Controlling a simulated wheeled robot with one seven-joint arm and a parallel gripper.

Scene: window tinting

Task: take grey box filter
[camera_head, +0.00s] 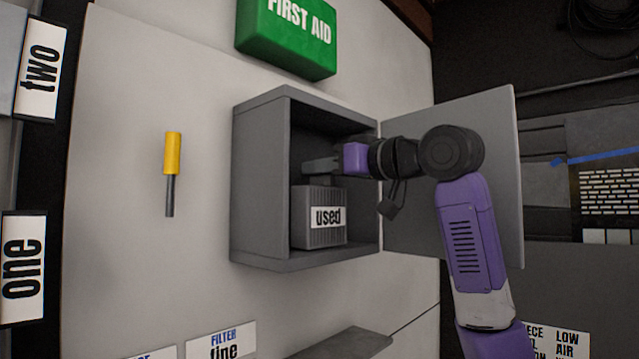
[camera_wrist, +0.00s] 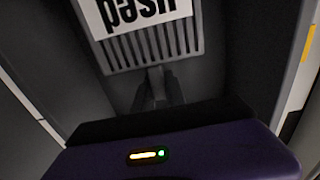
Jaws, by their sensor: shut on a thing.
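The filter (camera_head: 319,232) is a grey ribbed block with a white "used" label. It sits inside an open grey wall box (camera_head: 265,180), low in the box. My gripper (camera_head: 322,166) reaches in from the right and is at the top of the filter, shut on it. In the wrist view the filter (camera_wrist: 155,48) shows upside down, with its label and ribs, and my gripper's fingers (camera_wrist: 157,88) meet its edge. The exact contact of the fingertips is dark and partly hidden.
The box door (camera_head: 480,130) stands open to the right, behind my arm. A green first aid box (camera_head: 287,38) is above. A yellow-handled tool (camera_head: 172,155) hangs on the wall at left. A small grey shelf (camera_head: 345,343) juts out below the box.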

